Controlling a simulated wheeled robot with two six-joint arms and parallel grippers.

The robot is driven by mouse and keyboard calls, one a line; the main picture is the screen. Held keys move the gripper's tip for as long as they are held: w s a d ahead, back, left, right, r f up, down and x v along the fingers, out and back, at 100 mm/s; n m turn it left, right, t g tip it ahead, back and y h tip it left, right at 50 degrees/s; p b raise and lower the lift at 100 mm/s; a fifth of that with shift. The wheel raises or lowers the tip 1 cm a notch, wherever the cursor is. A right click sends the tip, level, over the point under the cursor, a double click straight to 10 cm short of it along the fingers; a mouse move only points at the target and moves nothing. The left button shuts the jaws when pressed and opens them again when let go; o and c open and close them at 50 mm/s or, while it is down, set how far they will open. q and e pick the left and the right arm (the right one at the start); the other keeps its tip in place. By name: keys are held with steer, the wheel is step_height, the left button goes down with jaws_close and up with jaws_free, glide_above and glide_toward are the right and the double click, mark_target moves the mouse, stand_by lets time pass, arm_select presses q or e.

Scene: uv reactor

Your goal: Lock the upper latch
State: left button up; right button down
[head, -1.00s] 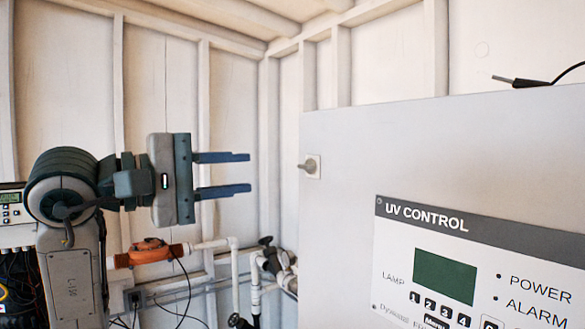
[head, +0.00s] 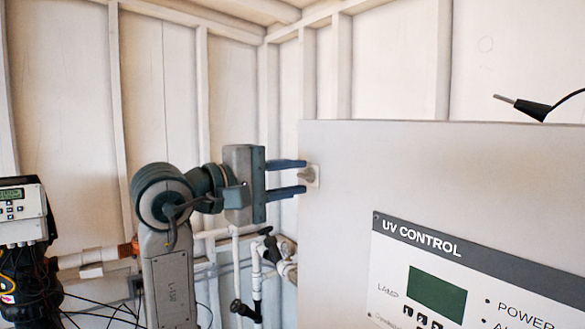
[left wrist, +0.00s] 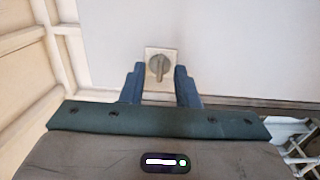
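The upper latch (head: 308,175) is a small beige knob on a square plate near the upper left edge of the grey UV control cabinet door (head: 400,160). In the left wrist view the latch (left wrist: 159,66) shows a round knob with its handle pointing down the picture. My left gripper (head: 304,177) is open, its two blue fingers level with the latch, one above and one below in the head view. In the left wrist view the fingertips (left wrist: 160,75) lie either side of the knob's lower part with gaps; contact cannot be told. My right gripper is not in view.
The UV control panel (head: 470,270) is on the cabinet front at lower right. A black probe with a cable (head: 525,106) is above the cabinet. White pipes and valves (head: 270,255) run below my left gripper. A small meter box (head: 22,212) stands at far left.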

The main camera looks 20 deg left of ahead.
arm_select(q)
steer(key=shift+w+d, duration=0.2)
steer(key=shift+c, duration=0.5)
jaws_close()
